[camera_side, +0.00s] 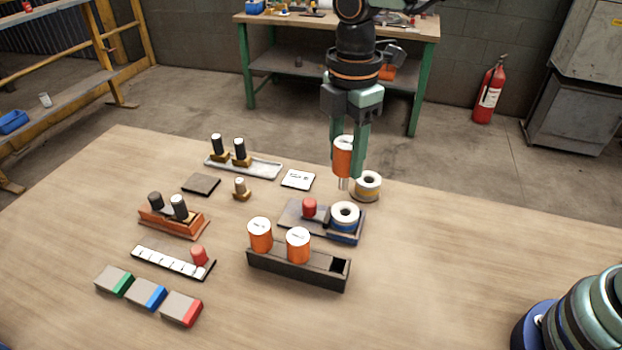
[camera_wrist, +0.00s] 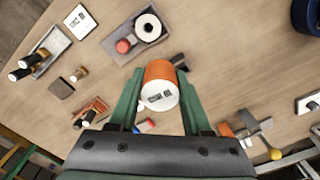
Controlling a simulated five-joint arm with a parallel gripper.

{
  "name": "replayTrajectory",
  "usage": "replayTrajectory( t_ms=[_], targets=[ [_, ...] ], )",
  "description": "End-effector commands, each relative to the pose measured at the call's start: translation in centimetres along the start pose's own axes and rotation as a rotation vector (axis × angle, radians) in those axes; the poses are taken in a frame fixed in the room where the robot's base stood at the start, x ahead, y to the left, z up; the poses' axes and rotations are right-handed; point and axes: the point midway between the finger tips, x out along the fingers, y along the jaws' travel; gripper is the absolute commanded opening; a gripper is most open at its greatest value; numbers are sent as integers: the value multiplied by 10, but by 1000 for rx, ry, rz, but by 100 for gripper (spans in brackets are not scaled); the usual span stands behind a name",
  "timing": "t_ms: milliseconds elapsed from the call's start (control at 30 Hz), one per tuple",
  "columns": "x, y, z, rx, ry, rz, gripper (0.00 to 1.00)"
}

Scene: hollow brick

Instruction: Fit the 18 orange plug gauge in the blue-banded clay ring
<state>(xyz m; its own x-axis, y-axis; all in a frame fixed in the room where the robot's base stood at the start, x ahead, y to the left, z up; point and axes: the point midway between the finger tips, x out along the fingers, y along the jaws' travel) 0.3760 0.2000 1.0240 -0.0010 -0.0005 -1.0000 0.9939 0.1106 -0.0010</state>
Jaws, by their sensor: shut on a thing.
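My gripper (camera_side: 346,150) is shut on an orange plug gauge (camera_side: 343,152), held upright with its thin metal pin down, above the table. The gauge also shows between the fingers in the wrist view (camera_wrist: 161,86); the marking on its pale top is too small to read surely. The blue-banded clay ring (camera_side: 345,216) sits on a dark tray (camera_side: 292,222), nearer the side camera than the gauge and apart from it. The ring shows at the top of the wrist view (camera_wrist: 148,27). A yellow-banded ring (camera_side: 369,187) stands just right of and below the held gauge.
A red-topped peg (camera_side: 309,208) stands on the tray beside the ring. A dark rack (camera_side: 290,268) holds two more orange gauges (camera_side: 260,234) and has an empty slot at right. Other blocks and holders lie to the left. The table's right side is mostly clear.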

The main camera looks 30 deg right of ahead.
Motion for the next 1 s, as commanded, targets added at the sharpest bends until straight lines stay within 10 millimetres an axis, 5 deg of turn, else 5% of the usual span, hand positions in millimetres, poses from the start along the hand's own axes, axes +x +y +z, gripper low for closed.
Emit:
replayTrajectory(
  t_ms=[267,1000],
  targets=[
    [33,28,35,46,0,1,0],
    [90,29,37,47,0,0,0]
  ],
)
